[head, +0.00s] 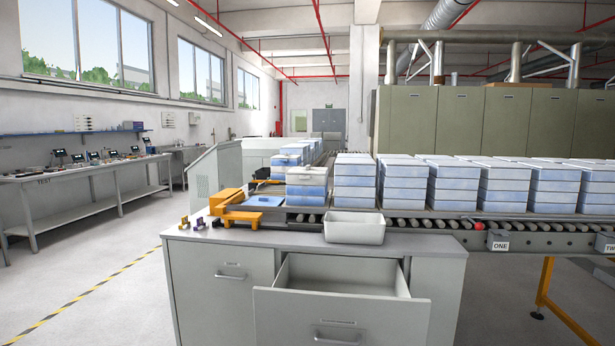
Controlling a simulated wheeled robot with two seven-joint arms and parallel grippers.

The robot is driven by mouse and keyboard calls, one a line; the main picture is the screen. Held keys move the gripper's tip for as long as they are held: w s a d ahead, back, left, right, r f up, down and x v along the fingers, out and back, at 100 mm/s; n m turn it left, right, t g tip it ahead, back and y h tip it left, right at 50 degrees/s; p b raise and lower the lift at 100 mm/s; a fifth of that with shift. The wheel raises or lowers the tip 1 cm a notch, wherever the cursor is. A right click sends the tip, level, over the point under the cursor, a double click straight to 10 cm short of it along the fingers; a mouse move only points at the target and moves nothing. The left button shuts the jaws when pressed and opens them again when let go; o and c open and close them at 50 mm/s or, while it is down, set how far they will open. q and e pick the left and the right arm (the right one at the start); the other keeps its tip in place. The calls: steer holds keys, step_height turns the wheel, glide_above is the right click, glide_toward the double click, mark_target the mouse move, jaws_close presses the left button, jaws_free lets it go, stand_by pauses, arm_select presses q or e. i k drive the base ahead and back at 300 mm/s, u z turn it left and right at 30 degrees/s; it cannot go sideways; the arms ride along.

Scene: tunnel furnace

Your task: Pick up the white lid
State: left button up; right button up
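White lids top the stacks of blue boxes on the roller conveyor; I cannot tell which one the task means. The nearest stack on the left has a white lid (307,171) on its blue boxes (306,190). Another white lid (354,157) tops the stack to its right. No loose white lid shows clearly on the counter. A white open box (355,228) sits on the counter's back edge, in front of the conveyor. Neither of my grippers is in view.
A grey cabinet (220,280) stands in front of me, its middle drawer (341,318) pulled out toward me. A yellow fixture (248,211) is at the conveyor's left end. Small purple and yellow pieces (198,222) lie on the counter's left. The left floor is clear.

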mark_target(308, 169)
steer(key=u, duration=0.7)
steer(key=i, duration=0.4)
steer(key=u, duration=1.05)
steer(key=i, duration=1.7)
steer(key=z, duration=0.9)
steer(key=i, duration=0.85)
steer(key=z, duration=0.9)
